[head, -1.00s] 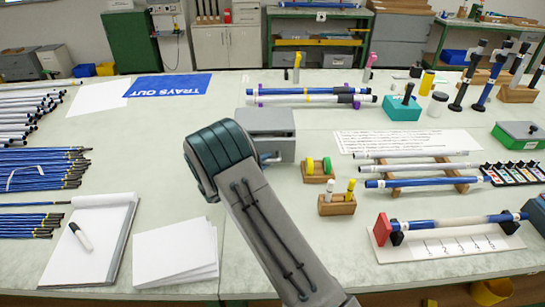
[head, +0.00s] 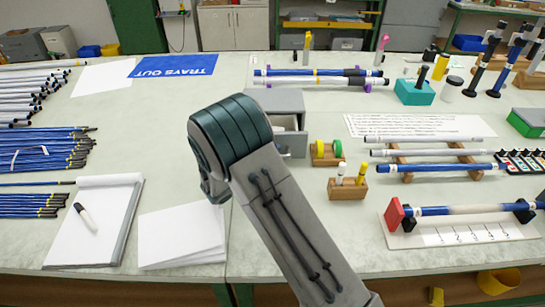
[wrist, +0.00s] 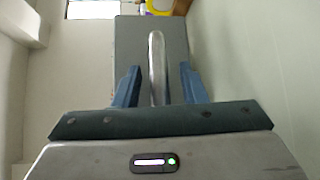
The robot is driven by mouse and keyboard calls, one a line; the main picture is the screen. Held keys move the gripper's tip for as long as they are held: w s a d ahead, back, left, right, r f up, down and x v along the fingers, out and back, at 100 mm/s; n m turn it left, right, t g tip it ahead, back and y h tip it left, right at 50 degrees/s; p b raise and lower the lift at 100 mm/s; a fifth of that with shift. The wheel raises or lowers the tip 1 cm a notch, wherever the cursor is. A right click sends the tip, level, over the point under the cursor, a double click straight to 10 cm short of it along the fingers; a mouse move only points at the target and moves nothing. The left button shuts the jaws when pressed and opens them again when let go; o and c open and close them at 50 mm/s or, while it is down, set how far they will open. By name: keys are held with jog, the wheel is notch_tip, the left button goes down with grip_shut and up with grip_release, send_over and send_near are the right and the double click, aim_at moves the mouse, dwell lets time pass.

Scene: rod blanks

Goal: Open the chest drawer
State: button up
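The small grey chest (head: 277,101) stands on the bench behind my arm in the head view. Its drawer (head: 293,144) is pulled out toward me, and a pale interior shows above its front. In the wrist view the grey drawer front (wrist: 130,40) has a bar handle (wrist: 157,55). My gripper (wrist: 160,72) has its blue fingers on either side of the handle, with gaps visible beside the bar, so it looks open around it. In the head view my arm hides the fingers and the handle.
A wooden block with green and yellow rings (head: 326,153) and a wooden holder with small bottles (head: 347,187) stand right of the drawer. A stack of paper (head: 180,235) and a notepad (head: 95,225) lie at the left front. Blue rods (head: 40,150) lie farther left.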

jog(key=shift+a, duration=0.1)
jog(key=b+v, duration=0.1)
jog(key=v, duration=1.2)
jog(key=shift+s+a+b, duration=0.15)
jog(key=shift+s+b, duration=0.15)
jog(key=shift+s, duration=0.05)
jog(key=s+d+r+m+g+y+p, duration=0.1)
jog(key=s+d+r+m+g, duration=0.2)
jog(key=d, duration=0.5)
jog(key=s+d+r+m+g+y+p, duration=0.1)
jog(key=s+d+r+m+g, duration=0.1)
jog(key=s+d+r+g, duration=0.35)
jog(key=s+d+r+m+y+p, duration=0.1)
jog(key=s+d+r+m+y, duration=0.1)
jog(key=s+y, duration=0.3)
jog(key=s+d+r+m+y+p, duration=0.1)
jog(key=s+d+r+m+y, duration=0.2)
jog(key=s+d+y, duration=0.2)
jog(key=shift+s+d+r+p, duration=0.2)
jog(key=shift+s+d+p, duration=0.15)
jog(key=shift+s, duration=0.9)
jog(key=shift+s, duration=0.1)
jog(key=shift+c, duration=0.2)
